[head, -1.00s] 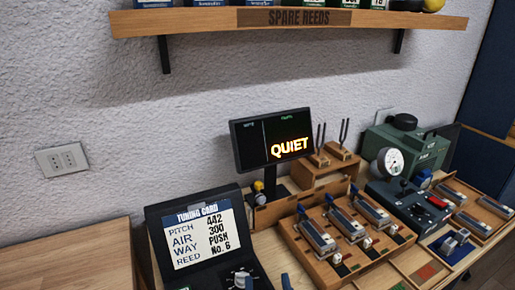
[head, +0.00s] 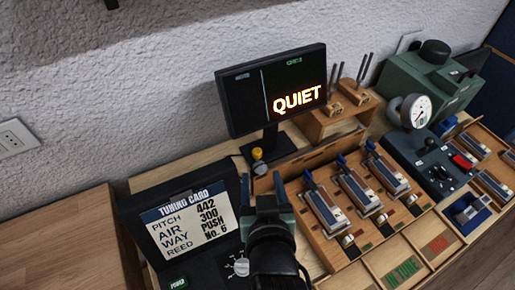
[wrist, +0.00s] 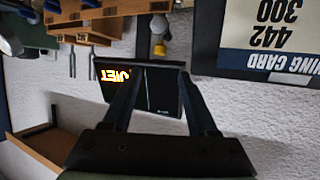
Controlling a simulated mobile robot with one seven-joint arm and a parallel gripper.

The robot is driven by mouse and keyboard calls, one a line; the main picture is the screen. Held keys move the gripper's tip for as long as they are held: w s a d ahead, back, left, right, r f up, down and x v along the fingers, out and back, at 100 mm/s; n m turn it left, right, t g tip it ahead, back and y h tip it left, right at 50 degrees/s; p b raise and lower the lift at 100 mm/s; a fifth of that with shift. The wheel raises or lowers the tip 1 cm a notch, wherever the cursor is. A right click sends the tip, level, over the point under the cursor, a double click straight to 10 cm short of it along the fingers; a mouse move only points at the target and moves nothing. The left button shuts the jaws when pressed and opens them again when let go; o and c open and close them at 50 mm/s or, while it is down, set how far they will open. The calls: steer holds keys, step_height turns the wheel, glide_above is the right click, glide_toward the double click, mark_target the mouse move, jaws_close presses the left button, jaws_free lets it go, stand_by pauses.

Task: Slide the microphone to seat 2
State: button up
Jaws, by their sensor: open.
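A small upright piece with a yellow top (head: 258,155), which may be the microphone, stands on the wooden ledge left of the display's foot. I cannot tell for sure that it is the microphone. In the wrist view, which looks upside down, its yellow part (wrist: 160,48) shows beyond the fingertips. My gripper (head: 262,190) is in front of and below this piece in the head view, apart from it. In the wrist view both fingers (wrist: 160,76) are apart with nothing held between them. A wooden tray (head: 325,235) holds several reed blocks with blue uprights; no seat number is readable.
A dark display reading QUIET (head: 272,90) stands behind the ledge. The tuning card (head: 190,226) is at left. Tuning forks (head: 355,85), a dial gauge (head: 413,111) and a green box (head: 430,80) crowd the right. Bare wood (head: 65,245) lies at far left.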

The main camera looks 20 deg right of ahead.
mark_target(258, 153)
steer(key=p+x, duration=0.1)
steer(key=x, duration=0.9)
steer(key=shift+f, duration=0.1)
jaws_close()
stand_by(1.2)
